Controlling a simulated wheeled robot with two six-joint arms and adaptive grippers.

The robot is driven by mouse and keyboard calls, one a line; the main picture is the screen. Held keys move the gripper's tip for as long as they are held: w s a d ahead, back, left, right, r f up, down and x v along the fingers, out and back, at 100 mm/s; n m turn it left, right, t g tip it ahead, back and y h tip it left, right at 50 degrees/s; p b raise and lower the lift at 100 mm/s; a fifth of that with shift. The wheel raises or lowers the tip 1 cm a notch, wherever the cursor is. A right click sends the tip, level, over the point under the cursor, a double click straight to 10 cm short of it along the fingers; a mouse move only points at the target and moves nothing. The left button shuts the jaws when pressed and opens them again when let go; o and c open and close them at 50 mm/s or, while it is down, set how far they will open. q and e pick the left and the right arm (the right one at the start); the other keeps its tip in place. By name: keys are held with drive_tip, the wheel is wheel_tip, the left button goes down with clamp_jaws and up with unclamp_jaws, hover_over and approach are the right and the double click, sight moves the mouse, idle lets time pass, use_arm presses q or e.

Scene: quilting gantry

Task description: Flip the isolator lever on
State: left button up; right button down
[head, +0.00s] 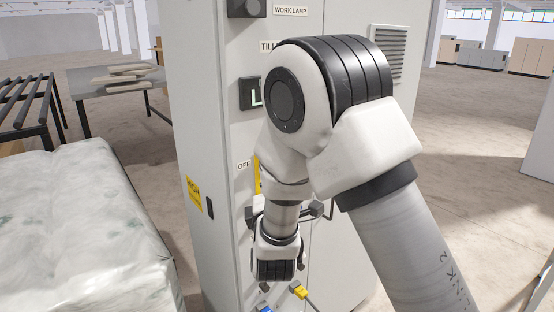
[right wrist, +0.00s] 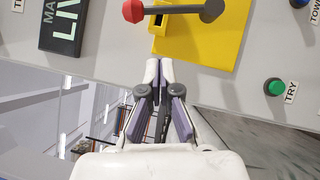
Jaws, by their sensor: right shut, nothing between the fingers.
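The isolator lever shows in the right wrist view as a red knob (right wrist: 133,11) on a grey bar (right wrist: 175,10), which ends at a dark round hub. It crosses a yellow plate (right wrist: 205,38) on the cabinet face. My right gripper (right wrist: 159,64) is shut and empty, its fingertips below the lever in that view and apart from the bar. In the head view my right arm covers the lever; only a strip of the yellow plate (head: 257,176) shows, beside a label reading OFF (head: 243,166). My left gripper is not in view.
The grey cabinet (head: 196,110) also carries a small display (head: 248,94) and a vent (head: 388,52). A green button (right wrist: 275,88) labelled TRY sits beside the yellow plate. A wrapped pale bale (head: 85,230) stands left of the cabinet. Blue and yellow connectors (head: 299,290) are low down.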

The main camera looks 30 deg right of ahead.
drive_tip(key=w+d+r+p, duration=0.1)
drive_tip(key=w+d+p, duration=0.1)
drive_tip(key=w+d, duration=0.2)
drive_tip(key=shift+d+r, duration=0.15)
drive_tip(key=shift+d, duration=0.65)
drive_tip(key=shift+p, duration=0.3)
